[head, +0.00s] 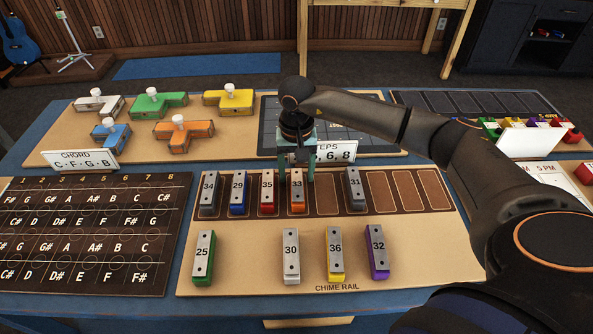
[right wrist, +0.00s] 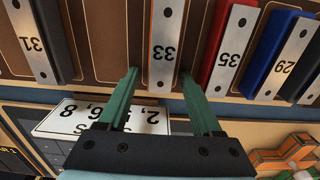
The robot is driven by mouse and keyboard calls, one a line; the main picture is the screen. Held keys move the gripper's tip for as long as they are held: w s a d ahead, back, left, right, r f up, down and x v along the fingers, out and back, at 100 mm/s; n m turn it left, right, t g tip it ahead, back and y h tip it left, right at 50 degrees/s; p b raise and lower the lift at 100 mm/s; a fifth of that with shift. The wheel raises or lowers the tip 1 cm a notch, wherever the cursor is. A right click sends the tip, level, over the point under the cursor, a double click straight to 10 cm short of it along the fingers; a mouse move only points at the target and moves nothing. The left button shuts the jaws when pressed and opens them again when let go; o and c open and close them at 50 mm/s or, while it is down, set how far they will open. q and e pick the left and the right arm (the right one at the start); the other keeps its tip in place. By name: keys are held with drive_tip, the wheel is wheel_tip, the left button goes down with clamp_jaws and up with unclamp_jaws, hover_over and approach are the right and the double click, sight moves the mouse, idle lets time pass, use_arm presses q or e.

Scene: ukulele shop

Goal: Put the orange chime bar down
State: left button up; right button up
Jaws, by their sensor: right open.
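The orange chime bar (head: 298,203), marked 33, lies in a slot of the dark chime rail (head: 327,200), just right of the red bar (head: 268,200) marked 35. It also shows in the right wrist view (right wrist: 164,45), with a grey metal top and a thin orange edge. My right gripper (head: 296,177) is open at the far end of the orange bar. In the right wrist view its two teal fingers (right wrist: 160,77) stand apart, one to each side of the bar's end. The left gripper is in neither view.
Blue bar 29 (head: 238,193) and grey bar 34 (head: 208,193) lie left of the red bar; bar 31 (head: 356,190) lies farther right. Bars 25 (head: 203,258), 30 (head: 291,256), 36 (head: 335,255) and 32 (head: 377,253) lie in front. A number card (head: 335,153) stands behind the gripper.

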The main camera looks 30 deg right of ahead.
wheel_tip(320, 180, up, 12)
drive_tip(key=shift+r, duration=0.15)
